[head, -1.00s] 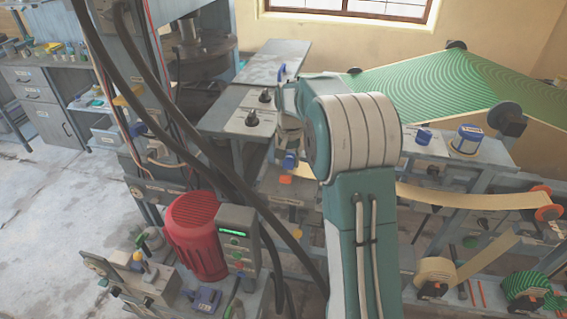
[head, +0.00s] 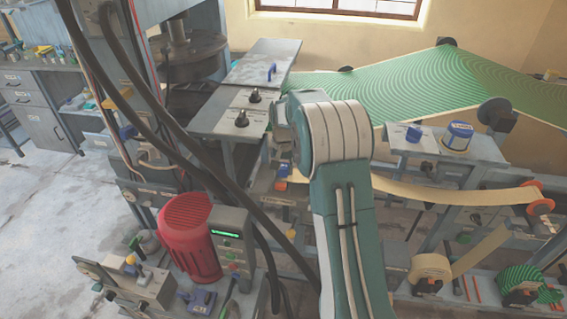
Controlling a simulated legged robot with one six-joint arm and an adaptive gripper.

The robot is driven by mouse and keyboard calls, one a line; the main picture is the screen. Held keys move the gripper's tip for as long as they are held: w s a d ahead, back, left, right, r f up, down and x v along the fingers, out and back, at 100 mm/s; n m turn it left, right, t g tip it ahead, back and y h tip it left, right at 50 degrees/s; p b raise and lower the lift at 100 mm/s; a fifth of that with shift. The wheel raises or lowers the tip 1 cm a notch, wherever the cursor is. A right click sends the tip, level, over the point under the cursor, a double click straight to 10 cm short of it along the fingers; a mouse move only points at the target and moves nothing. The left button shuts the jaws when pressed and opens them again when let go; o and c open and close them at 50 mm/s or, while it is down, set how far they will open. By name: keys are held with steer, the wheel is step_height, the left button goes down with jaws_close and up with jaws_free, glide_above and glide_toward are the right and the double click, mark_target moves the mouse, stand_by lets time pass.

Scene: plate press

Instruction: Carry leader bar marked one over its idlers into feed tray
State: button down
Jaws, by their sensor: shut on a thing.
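The green patterned web (head: 425,85) runs from the right over the idlers to beside my arm. Dark idler ends show at the far edge (head: 446,41), farther left (head: 345,69), and on the near right (head: 497,112). My gripper (head: 284,142) is partly visible left of my large wrist joint, at the web's left end. It is shut on the leader bar, which my arm hides; its mark cannot be read. A grey bench top with two black knobs (head: 232,117) lies just left of the gripper. I cannot tell which surface is the feed tray.
A grey plate with a blue handle (head: 262,64) lies behind the knobs. The press (head: 190,55) stands behind left. Black cables cross the left side. A red motor (head: 188,236) and control box (head: 231,240) stand in front. A cream strip (head: 440,190) runs at right.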

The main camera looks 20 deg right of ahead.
steer(key=shift+a+f, duration=0.35)
steer(key=shift+a, duration=0.05)
steer(key=shift+c, duration=1.3)
jaws_free()
steer(key=shift+d, duration=0.25)
steer(key=shift+a, duration=0.1)
step_height(320, 180, up, 12)
steer(key=shift+f, duration=0.1)
